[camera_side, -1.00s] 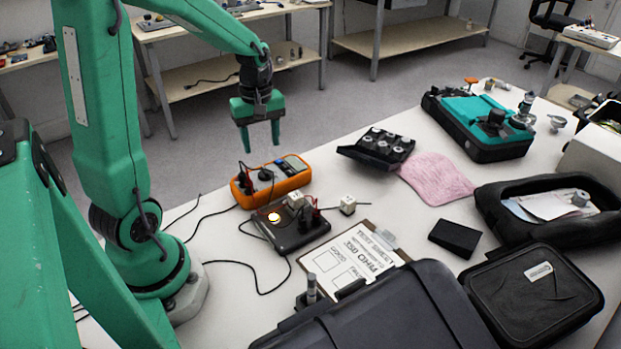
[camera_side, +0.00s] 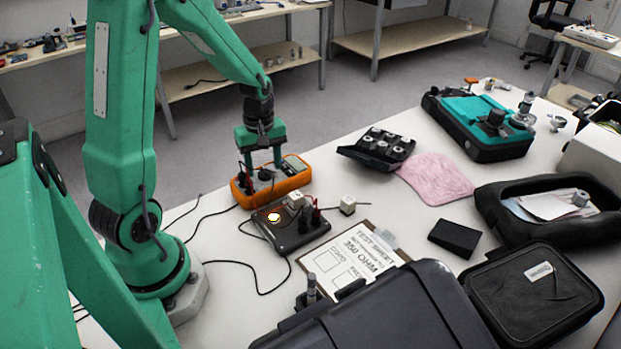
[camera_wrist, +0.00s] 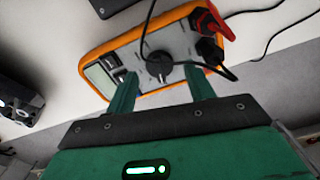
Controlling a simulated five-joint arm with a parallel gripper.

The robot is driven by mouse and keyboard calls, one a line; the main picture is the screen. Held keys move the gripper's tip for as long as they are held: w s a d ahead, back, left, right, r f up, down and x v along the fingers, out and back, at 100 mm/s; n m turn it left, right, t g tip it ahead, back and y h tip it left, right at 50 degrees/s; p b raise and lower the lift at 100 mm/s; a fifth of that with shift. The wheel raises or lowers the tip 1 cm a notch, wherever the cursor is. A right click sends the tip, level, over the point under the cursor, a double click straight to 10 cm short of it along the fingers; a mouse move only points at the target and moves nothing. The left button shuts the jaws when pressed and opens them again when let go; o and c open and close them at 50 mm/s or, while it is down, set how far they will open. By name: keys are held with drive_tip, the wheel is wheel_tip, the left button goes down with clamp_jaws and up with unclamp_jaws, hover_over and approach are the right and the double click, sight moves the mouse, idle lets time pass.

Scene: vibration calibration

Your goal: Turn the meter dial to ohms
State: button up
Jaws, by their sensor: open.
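The orange meter (camera_side: 291,183) lies on the white bench, left of centre in the side view. Its black dial (camera_side: 265,174) is on its face; in the wrist view the dial (camera_wrist: 159,66) shows a pale pointer mark. The dial's printed labels are too small to read. My gripper (camera_side: 263,164) is open and empty, pointing down just over the meter. In the wrist view my gripper (camera_wrist: 158,92) has one finger on each side of the dial, and I see no contact with it. A red plug (camera_wrist: 212,22) and black plugs sit at the meter's end.
A black box (camera_side: 292,236) with a lit lamp and clips stands in front of the meter, with small white cubes nearby. Black cables (camera_side: 240,263) run over the bench. A clipboard (camera_side: 350,262) and a large dark case (camera_side: 390,318) lie nearer the camera.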

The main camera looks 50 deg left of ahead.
drive_tip(key=shift+f, duration=0.35)
drive_tip(key=c, duration=1)
drive_tip(key=shift+o, duration=0.2)
drive_tip(key=shift+m, duration=0.4)
drive_tip(key=m, duration=0.3)
drive_tip(key=shift+w+m, duration=0.15)
drive_tip(key=shift+m, duration=1.85)
